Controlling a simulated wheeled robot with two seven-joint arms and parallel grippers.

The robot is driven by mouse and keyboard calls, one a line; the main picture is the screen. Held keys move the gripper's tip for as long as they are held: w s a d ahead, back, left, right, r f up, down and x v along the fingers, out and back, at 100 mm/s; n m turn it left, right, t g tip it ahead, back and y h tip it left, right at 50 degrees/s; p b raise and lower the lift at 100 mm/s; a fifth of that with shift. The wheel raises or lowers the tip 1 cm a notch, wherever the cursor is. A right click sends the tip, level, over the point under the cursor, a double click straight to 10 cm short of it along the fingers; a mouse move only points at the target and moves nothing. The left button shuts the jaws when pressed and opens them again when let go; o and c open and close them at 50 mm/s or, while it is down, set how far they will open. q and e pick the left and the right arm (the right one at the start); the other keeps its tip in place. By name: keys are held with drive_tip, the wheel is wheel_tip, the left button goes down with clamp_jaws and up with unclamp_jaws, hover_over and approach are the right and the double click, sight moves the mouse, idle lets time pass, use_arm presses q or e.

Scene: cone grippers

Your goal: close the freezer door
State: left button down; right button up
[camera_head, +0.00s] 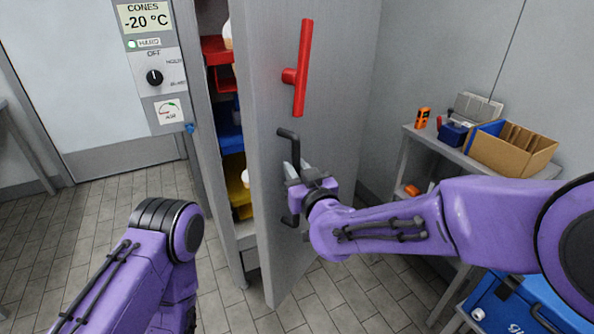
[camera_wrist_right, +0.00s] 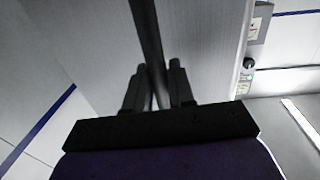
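The freezer door (camera_head: 335,90) is a grey panel standing part-way open. Coloured bins show in the gap between it and the freezer frame (camera_head: 196,80). A long red handle (camera_head: 303,68) is on its upper part and a black bar handle (camera_head: 296,150) is below. My right gripper (camera_head: 294,176) is at the black handle. In the right wrist view the black handle (camera_wrist_right: 146,30) runs between its two fingers (camera_wrist_right: 157,88), which sit close against it on both sides. My left arm shows at lower left, but its gripper is out of view.
The freezer holds a red bin (camera_head: 216,50), a blue bin (camera_head: 230,138) and a yellow bin (camera_head: 238,180). A control panel (camera_head: 155,75) is left of the opening. A shelf with a cardboard box (camera_head: 512,150) and a blue cooler (camera_head: 510,300) stand at right. Tiled floor is clear at left.

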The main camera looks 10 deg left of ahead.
drive_tip(key=shift+o, duration=1.4)
drive_tip(key=shift+w+d+r, duration=0.15)
drive_tip(key=shift+w, duration=0.05)
drive_tip(key=shift+s+d, duration=0.15)
drive_tip(key=shift+s, duration=0.15)
drive_tip(key=b+v, duration=0.1)
drive_tip(key=v, duration=0.8)
drive_tip(key=shift+s+d+b, duration=0.25)
drive_tip(key=shift+s+b, duration=0.1)
